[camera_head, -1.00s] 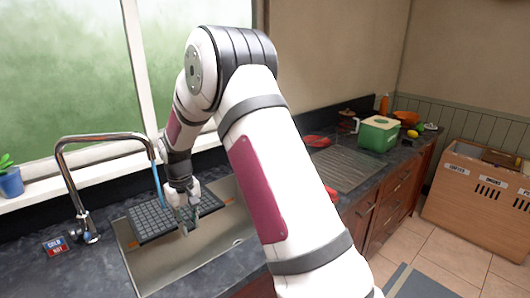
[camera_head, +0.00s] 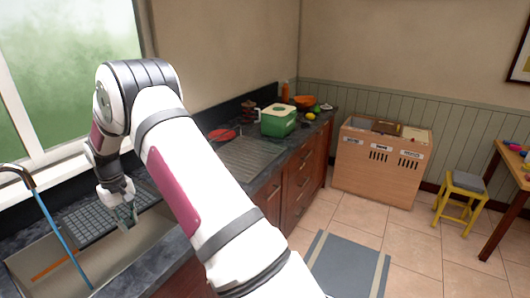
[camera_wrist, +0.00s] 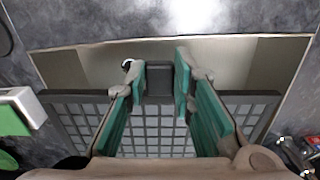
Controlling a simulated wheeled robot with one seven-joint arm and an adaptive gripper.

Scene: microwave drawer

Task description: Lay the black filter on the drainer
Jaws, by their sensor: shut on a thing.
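The black filter (camera_head: 85,222) is a dark rectangular panel with a grid, over the sink at the left of the head view. My gripper (camera_head: 126,214) is shut on it at its near edge. In the wrist view the teal-padded fingers of my gripper (camera_wrist: 160,85) stand either side of a dark tab on the filter (camera_wrist: 155,135), with the grid spreading below. The fingers and my wrist hide parts of it. The drainer (camera_head: 252,157), a grey ribbed panel, lies flat on the counter to the right of the sink, beyond my arm.
The sink basin (camera_head: 40,262) lies under the filter, with a tap (camera_head: 18,172) and a thin blue strand below its spout. A red item (camera_head: 222,134) and a green box (camera_head: 279,120) stand by the drainer. A wooden bin (camera_head: 382,165) and yellow stool (camera_head: 461,200) are at right.

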